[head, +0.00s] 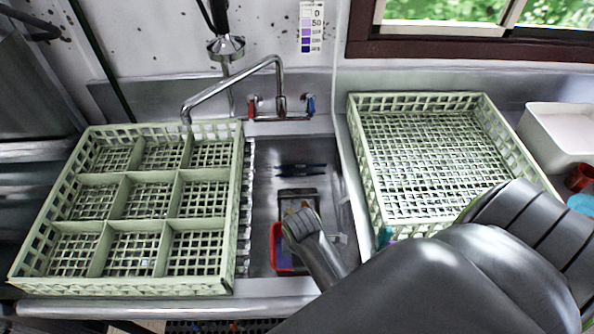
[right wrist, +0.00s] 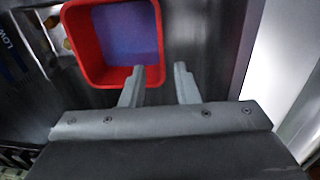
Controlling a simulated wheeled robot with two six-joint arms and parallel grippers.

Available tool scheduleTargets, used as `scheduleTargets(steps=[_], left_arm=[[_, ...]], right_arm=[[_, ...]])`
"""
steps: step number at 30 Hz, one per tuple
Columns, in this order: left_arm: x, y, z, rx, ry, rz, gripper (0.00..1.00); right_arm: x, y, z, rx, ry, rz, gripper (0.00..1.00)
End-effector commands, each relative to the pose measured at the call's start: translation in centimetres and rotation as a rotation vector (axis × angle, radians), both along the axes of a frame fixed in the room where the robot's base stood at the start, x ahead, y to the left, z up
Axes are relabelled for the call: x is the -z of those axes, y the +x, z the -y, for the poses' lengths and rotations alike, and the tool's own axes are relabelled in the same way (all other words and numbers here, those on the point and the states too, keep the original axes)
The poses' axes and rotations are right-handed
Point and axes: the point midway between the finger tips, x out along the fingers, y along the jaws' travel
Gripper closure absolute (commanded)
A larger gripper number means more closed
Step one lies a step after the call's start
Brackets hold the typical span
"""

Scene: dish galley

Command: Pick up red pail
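The red pail (head: 275,252) stands in the sink basin in the head view, largely hidden behind my right arm. The right wrist view shows its red rim and bluish inside (right wrist: 125,32) from above. My right gripper (right wrist: 160,70) is open and empty, with its two fingers apart. In that view, the left fingertip overlaps the pail's near rim. The right fingertip appears just outside the pail's right wall. I cannot tell the height of the fingers against the rim, or whether they touch it. My left gripper is not in view.
A green divided dish rack (head: 238,215) stands left of the sink, and an undivided green rack (head: 362,165) stands right of it. A faucet (head: 235,85) reaches over from behind the basin. A dark box-like item (head: 297,194) lies in the basin beyond the pail.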

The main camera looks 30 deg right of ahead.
Motion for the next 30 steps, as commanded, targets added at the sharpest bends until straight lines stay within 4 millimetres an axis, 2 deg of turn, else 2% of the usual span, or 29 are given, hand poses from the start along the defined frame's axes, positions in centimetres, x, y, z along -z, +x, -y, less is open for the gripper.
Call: scheduleTargets(steps=[6, 12, 23, 30], left_arm=[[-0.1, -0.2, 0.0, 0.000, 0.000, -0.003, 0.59], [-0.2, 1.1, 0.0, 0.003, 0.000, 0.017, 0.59], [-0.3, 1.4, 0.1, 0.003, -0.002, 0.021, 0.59], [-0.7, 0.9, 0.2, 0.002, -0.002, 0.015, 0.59]], right_arm=[[3.8, 0.2, 0.2, 0.000, 0.001, -0.002, 0.72], [6.6, 0.6, 0.3, 0.000, 0.001, 0.001, 0.72], [8.7, 0.7, 0.3, 0.002, 0.003, 0.002, 0.72], [11.2, 1.0, 0.3, 0.001, 0.002, 0.000, 0.72]])
